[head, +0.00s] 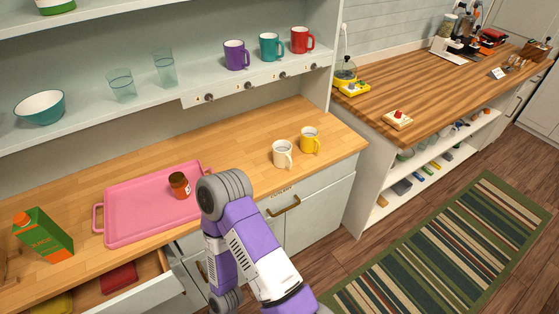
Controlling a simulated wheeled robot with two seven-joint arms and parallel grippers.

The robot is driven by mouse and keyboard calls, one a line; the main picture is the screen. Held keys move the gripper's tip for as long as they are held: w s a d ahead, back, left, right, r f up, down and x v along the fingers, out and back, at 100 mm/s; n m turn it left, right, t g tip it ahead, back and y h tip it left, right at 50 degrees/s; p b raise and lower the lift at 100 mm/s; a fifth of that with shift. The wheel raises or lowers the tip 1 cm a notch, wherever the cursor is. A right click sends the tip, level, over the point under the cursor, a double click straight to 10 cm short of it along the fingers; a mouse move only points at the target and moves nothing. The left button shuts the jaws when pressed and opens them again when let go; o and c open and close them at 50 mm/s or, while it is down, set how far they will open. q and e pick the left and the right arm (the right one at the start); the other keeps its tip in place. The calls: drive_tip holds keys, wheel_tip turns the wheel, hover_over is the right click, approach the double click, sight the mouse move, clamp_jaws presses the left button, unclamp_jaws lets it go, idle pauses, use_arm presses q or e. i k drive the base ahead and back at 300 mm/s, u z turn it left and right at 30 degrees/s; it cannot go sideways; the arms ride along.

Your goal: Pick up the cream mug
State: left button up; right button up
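The cream mug (281,154) stands upright on the wooden counter (240,140), near its front edge and right of the middle in the head view. Neither gripper shows in the head view. One of my arms, purple and white, rises from the bottom middle and bends in front of the counter, left of the cream mug and apart from it in the picture.
A pink tray (135,212) with a small jar (179,186) lies left of my arm. A juice carton (44,235) stands at far left. An open drawer (135,290) juts out below. Purple, teal and red mugs occupy the shelf (150,107) above. Counter behind the cream mug is clear.

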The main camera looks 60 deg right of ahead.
sight(282, 149)
drive_tip(key=k, duration=0.5)
drive_tip(key=z, duration=0.7)
